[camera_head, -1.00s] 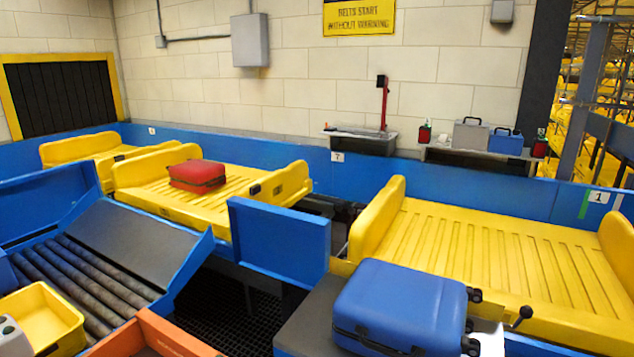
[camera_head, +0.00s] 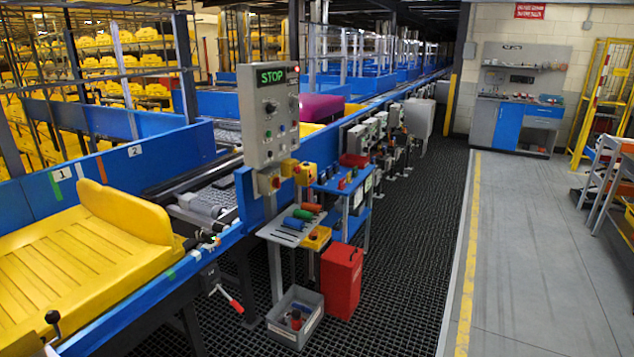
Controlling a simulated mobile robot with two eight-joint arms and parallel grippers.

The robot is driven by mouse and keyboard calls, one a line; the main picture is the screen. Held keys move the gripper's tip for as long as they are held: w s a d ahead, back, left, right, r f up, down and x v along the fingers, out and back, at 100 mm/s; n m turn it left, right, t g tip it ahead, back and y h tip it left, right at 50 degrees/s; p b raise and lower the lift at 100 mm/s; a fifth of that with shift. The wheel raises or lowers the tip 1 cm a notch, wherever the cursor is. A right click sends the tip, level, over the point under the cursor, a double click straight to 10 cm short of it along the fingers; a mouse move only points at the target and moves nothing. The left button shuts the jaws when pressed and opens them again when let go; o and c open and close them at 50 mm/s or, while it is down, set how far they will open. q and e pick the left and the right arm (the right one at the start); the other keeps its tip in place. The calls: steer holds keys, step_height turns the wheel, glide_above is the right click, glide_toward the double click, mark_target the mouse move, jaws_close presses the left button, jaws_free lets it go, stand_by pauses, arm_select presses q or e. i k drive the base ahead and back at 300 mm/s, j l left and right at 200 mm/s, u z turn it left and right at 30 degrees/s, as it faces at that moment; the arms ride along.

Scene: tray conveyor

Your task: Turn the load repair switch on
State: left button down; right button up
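A grey control panel (camera_head: 268,130) stands beside the conveyor, left of the picture's middle. Its dark display (camera_head: 271,76) reads STOP in green. Small knobs and buttons show on its face, but their labels and positions are too small to read. I cannot tell which control is the load repair switch. Yellow boxes with red buttons (camera_head: 270,182) sit at the panel's lower edge. A lever with a red handle (camera_head: 232,302) hangs below the conveyor side, left of the panel. Neither of my grippers is in view.
A yellow tray (camera_head: 60,260) fills the lower left. Below the panel are a tool shelf (camera_head: 290,232), a red container (camera_head: 341,280) and a grey bin (camera_head: 295,316). Dark grating (camera_head: 400,270) and open grey floor (camera_head: 540,250) lie to the right. A workbench (camera_head: 515,105) stands at the back.

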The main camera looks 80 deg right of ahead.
mark_target(276, 181)
steer(key=z, duration=2.4)
steer(key=i+l, duration=0.2)
steer(key=i, duration=0.25)
steer(key=i+l, duration=0.2)
steer(key=i, duration=0.25)
steer(key=i+l, duration=0.15)
steer(key=i, duration=0.3)
